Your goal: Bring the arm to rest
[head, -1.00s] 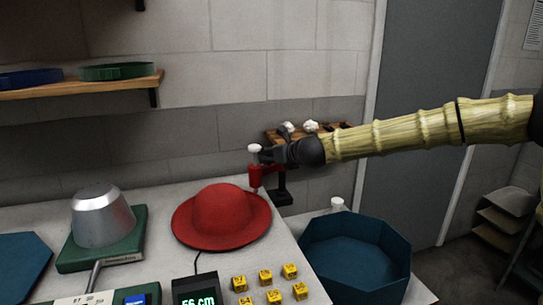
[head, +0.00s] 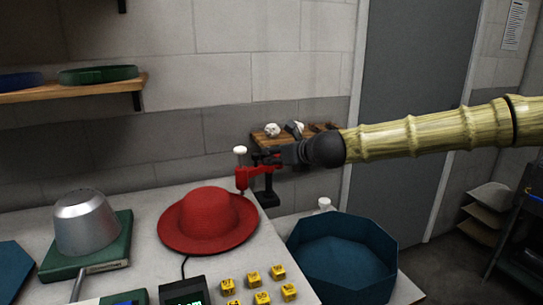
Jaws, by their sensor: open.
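My arm reaches in from the right edge, its bamboo-like links running left across the door and wall. My gripper (head: 270,160) is at its end, small and dark, above the back right corner of the worktable. It is open and I see nothing held in it. A red stand or clamp (head: 242,178) with a white knob on top stands just left of and below the gripper. Whether the two touch I cannot tell. A red hat (head: 208,220) lies on the table, in front of and left of the gripper.
Yellow number cubes (head: 253,280) and a display (head: 184,294) are at the front. A blue octagonal box (head: 345,258) stands right of the table. A wooden rack (head: 268,138) is behind the gripper.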

